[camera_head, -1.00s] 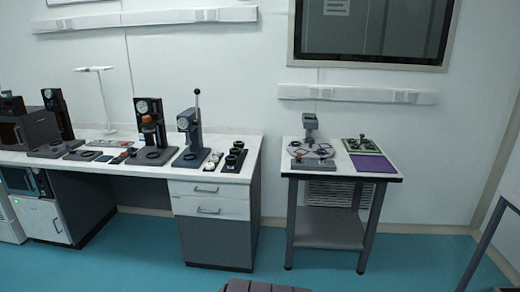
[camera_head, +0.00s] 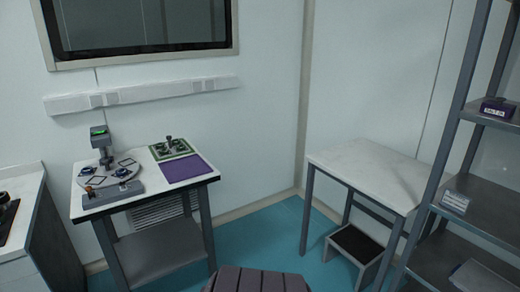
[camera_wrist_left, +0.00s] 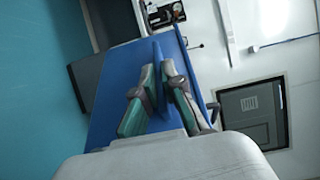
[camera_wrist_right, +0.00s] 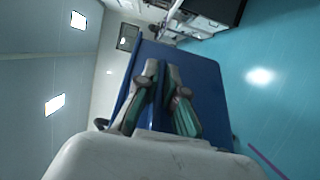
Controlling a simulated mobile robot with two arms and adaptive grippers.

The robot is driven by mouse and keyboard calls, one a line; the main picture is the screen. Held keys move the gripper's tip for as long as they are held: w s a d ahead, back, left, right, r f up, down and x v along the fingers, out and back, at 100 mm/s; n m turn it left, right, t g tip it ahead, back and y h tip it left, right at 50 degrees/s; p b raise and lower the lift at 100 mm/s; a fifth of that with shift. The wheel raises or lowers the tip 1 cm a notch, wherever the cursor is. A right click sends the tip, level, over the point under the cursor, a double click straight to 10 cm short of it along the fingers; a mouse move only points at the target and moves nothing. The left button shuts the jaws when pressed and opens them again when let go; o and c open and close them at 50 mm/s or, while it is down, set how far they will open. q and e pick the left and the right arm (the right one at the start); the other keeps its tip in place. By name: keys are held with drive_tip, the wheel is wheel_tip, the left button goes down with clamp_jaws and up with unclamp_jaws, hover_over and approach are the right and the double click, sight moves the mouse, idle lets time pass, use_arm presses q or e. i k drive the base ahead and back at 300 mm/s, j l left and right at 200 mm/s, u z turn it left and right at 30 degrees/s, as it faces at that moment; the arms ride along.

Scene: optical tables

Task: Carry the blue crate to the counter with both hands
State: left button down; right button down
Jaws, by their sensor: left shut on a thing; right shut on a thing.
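The blue crate (camera_wrist_left: 112,105) shows in the left wrist view, and it also shows in the right wrist view (camera_wrist_right: 207,95). My left gripper (camera_wrist_left: 163,78) is shut on one blue wall of it, with a finger on each side. My right gripper (camera_wrist_right: 161,80) is shut on another part of the crate's wall in the same way. The crate and both grippers are out of the head view. A bare white-topped table (camera_head: 368,172) stands right of centre in the head view; I cannot tell whether it is the counter.
A small table (camera_head: 94,215) with instruments and a purple mat (camera_head: 186,168) stands at the left. A grey shelf rack (camera_head: 478,210) stands at the right. A step stool (camera_head: 357,248) is under the bare table. Blue floor (camera_head: 262,238) is clear between the tables.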

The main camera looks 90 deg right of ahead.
sight(366, 171)
drive_tip(key=l+z, duration=0.55)
drive_tip(key=i+l+z, duration=0.25)
drive_tip(key=l+z, duration=0.35)
drive_tip(key=i+l+z, duration=0.2)
drive_tip(key=l+z, duration=0.15)
drive_tip(key=z, duration=0.2)
drive_tip(key=i+l+z, duration=0.3)
drive_tip(key=z, duration=0.3)
drive_tip(key=i+l+z, duration=0.1)
drive_tip(key=i+z, duration=0.3)
drive_tip(key=z, duration=0.15)
drive_tip(key=i+z, duration=0.4)
drive_tip(key=z, duration=0.15)
drive_tip(key=i+j+z, duration=0.2)
drive_tip(key=i+z, duration=0.15)
drive_tip(key=z, duration=0.25)
drive_tip(key=i+j+z, duration=0.3)
drive_tip(key=z, duration=0.25)
